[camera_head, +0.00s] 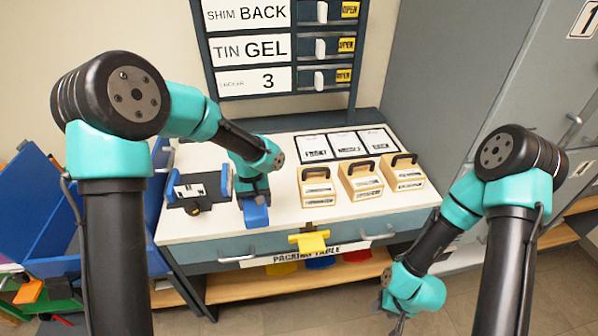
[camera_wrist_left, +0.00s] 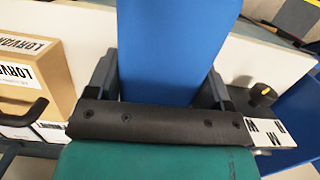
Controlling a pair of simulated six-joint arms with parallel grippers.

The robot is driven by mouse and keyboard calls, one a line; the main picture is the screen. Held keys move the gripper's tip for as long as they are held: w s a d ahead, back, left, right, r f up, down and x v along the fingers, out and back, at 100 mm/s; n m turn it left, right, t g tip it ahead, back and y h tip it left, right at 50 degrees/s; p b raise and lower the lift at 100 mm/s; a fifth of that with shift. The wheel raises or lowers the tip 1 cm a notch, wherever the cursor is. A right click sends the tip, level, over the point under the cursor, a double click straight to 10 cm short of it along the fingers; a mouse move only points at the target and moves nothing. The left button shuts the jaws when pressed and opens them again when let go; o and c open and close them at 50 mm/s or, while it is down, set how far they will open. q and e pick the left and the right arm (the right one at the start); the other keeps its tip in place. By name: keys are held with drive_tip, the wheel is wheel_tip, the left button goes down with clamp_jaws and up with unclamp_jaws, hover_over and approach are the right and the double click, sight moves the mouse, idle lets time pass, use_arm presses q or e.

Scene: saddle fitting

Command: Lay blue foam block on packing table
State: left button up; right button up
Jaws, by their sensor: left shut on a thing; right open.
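The blue foam block (camera_head: 256,215) is held by my left gripper (camera_head: 254,198) over the front left part of the packing table (camera_head: 190,228). In the left wrist view the blue block (camera_wrist_left: 175,45) fills the space between the two dark jaws of my left gripper (camera_wrist_left: 165,88). I cannot tell whether the block touches the white table top. My right gripper (camera_head: 393,312) is open and low, in front of the table's right side; its fingertips are partly cut off by the lower edge.
A saddle-like fixture with blue ends (camera_head: 198,188) stands left of the block. Several wooden boxes with dark handles (camera_head: 360,181) and white cards (camera_head: 347,143) are to the right. A yellow piece (camera_head: 309,241) sits at the front edge. A blue bin (camera_head: 62,235) is at left.

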sight(263, 220)
use_arm(q)
drive_tip(key=s+d, duration=0.1)
drive_tip(key=s+d+f, duration=0.1)
drive_tip(key=s, duration=0.1)
drive_tip(key=s+d+f, duration=0.1)
drive_tip(key=s, duration=0.1)
drive_tip(key=shift+s+d, duration=0.1)
drive_tip(key=shift+d, duration=0.05)
drive_tip(key=w+a, duration=0.1)
drive_tip(key=w, duration=0.4)
drive_tip(key=w+a+f, duration=0.1)
drive_tip(key=w+a, duration=0.1)
drive_tip(key=w, duration=0.3)
drive_tip(key=w+a, duration=0.1)
drive_tip(key=w, duration=0.4)
drive_tip(key=shift+a+f, duration=0.15)
drive_tip(key=shift+f, duration=0.05)
drive_tip(key=shift+w+a, duration=0.1)
drive_tip(key=shift+w, duration=0.2)
drive_tip(key=shift+f, duration=1.8)
drive_tip(key=shift+f, duration=0.1)
